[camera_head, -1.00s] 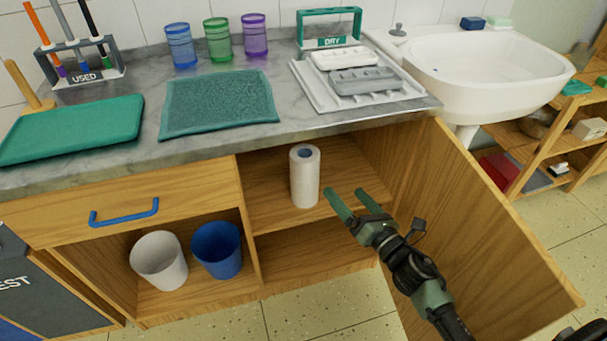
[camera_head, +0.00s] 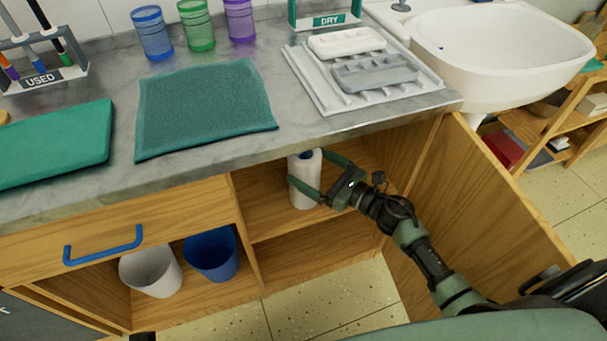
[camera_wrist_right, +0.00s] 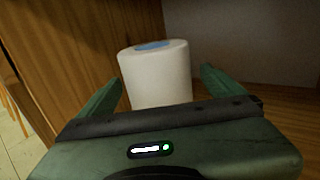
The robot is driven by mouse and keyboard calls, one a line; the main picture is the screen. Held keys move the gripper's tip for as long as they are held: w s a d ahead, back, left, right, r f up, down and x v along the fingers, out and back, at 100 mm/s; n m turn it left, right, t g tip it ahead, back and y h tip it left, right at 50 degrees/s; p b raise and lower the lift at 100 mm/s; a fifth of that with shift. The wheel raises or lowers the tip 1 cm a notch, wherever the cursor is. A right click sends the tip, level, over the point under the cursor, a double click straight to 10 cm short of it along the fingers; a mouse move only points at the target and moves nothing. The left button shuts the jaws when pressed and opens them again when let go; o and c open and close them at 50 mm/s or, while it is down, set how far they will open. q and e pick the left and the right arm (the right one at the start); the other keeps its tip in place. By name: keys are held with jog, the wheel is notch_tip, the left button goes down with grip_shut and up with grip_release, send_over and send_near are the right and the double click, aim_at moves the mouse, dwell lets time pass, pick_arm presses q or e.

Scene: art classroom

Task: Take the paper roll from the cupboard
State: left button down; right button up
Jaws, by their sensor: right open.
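The white paper roll (camera_head: 304,182) stands upright on the upper shelf of the open cupboard (camera_head: 262,226). My right gripper (camera_head: 322,178) reaches in from the right, its two green fingers open on either side of the roll. In the right wrist view the roll (camera_wrist_right: 157,76) stands between the open fingers (camera_wrist_right: 160,90), with its blue core on top. Gaps show there between the fingers and the roll. My left gripper is not in view.
The cupboard door (camera_head: 480,200) stands open to the right of my arm. The countertop (camera_head: 215,165) overhangs the shelf. A white bin (camera_head: 150,272) and a blue bin (camera_head: 212,258) stand in the left compartment. A sink (camera_head: 500,50) is at the back right.

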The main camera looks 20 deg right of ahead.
jog(key=x, duration=0.4)
jog(key=shift+w+a+f, duration=0.1)
jog(key=shift+w+a, duration=0.1)
jog(key=shift+a, duration=0.15)
jog(key=c, duration=2.1)
